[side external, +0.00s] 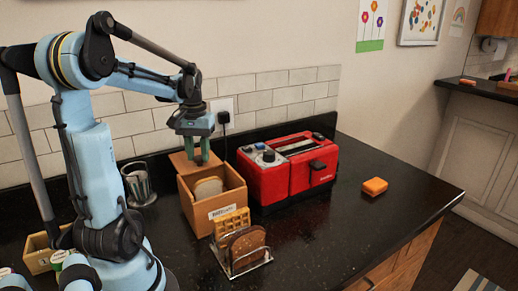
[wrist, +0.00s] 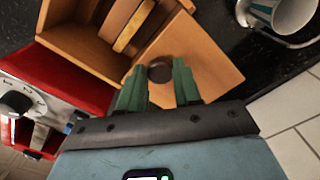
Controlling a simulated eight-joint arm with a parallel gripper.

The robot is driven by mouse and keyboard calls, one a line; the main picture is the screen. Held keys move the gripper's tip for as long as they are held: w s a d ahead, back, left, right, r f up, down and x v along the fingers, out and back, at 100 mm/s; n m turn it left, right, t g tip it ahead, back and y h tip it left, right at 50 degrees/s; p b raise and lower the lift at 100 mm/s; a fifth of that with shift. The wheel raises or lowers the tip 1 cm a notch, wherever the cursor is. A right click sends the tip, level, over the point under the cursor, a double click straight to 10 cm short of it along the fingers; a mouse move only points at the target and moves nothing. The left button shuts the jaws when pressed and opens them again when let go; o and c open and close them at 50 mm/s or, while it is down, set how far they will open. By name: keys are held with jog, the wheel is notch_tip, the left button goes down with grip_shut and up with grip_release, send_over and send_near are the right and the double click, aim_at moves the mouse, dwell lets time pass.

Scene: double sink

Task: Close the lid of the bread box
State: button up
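The wooden bread box (side external: 208,192) stands on the dark counter, open at the top, with bread slices (side external: 208,187) inside. Its wooden lid (side external: 187,160) is swung open at the back. In the wrist view the lid (wrist: 205,50) lies beyond my fingers, with a dark round knob (wrist: 160,72) just past the fingertips. My gripper (side external: 197,157) is over the lid in the side view. Whether a finger touches the lid cannot be told.
A red toaster (side external: 288,168) stands close to the box's right. A toast rack (side external: 243,250) with bread and a waffle is in front.

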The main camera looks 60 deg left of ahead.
grip_shut()
jog(key=shift+d, duration=0.1)
jog(key=d, duration=1.2)
jog(key=shift+d, duration=0.3)
jog(key=o, duration=0.8)
grip_release()
jog(key=shift+o, duration=0.2)
jog(key=shift+a+r, duration=0.1)
notch_tip(320, 180, up, 12)
